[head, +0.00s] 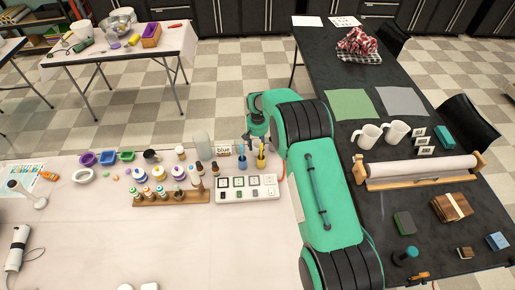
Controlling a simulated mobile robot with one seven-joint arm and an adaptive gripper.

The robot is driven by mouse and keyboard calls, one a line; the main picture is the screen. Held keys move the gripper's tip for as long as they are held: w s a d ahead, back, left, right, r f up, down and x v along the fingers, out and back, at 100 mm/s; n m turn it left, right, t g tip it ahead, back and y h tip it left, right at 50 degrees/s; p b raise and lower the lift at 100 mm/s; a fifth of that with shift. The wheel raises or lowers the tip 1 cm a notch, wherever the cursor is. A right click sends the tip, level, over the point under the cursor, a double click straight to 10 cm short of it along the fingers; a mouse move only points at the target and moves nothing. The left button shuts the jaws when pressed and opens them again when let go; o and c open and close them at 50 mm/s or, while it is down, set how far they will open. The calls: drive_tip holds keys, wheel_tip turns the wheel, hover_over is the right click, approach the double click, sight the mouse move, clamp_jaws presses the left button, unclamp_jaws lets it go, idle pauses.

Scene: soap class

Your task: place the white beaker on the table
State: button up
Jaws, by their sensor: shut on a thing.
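A pale, translucent whitish cylinder (202,146) stands upright at the far edge of the near white table (150,245), behind the small bottles. It is the thing most like a white beaker, but I cannot tell for sure. My green arm reaches up through the middle of the head view, and its wrist bends left near the far table edge.
Crowding the white table's far side are a wooden rack (170,196), a white switch box (247,188), small bottles and coloured bowls (107,157). Its front middle is mostly clear. The black table holds a paper roll (420,170) and wooden blocks (452,207).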

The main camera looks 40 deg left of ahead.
drive_tip(key=shift+f, duration=0.7)
drive_tip(key=shift+f, duration=0.15)
drive_tip(key=o, duration=0.7)
wheel_tip(320, 180, up, 12)
drive_tip(key=shift+r+p, duration=0.2)
drive_tip(key=shift+p, duration=0.1)
idle(0.5)
drive_tip(key=shift+w, duration=0.1)
